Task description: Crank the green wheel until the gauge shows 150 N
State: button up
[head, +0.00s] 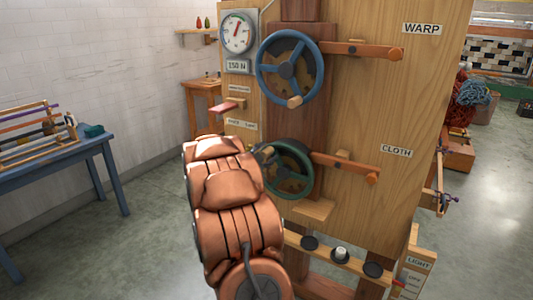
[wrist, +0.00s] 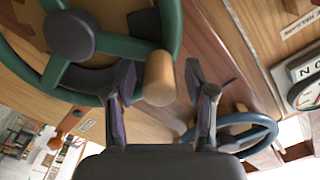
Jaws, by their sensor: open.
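The green wheel (head: 290,170) is on the wooden panel, lower left, partly hidden behind my copper-coloured arm. In the wrist view, the green wheel (wrist: 165,30) fills the upper left, and its wooden crank handle (wrist: 159,78) sticks out towards the camera. My gripper (wrist: 164,80) is open, its two fingers on either side of the handle, with a gap visible on the right. In the head view my gripper (head: 264,153) is at the wheel's left rim, mostly hidden. The gauge (head: 238,34) has a red needle pointing up and slightly right; its numbers are too small to read.
Wooden levers (head: 358,50) (head: 345,165) stick out right of both wheels. A shelf with dark discs (head: 340,256) is below. A blue table (head: 60,150) stands left.

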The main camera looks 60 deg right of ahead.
jog(key=shift+d, duration=0.1)
jog(key=shift+c, duration=0.3)
grip_shut()
dwell(0.4)
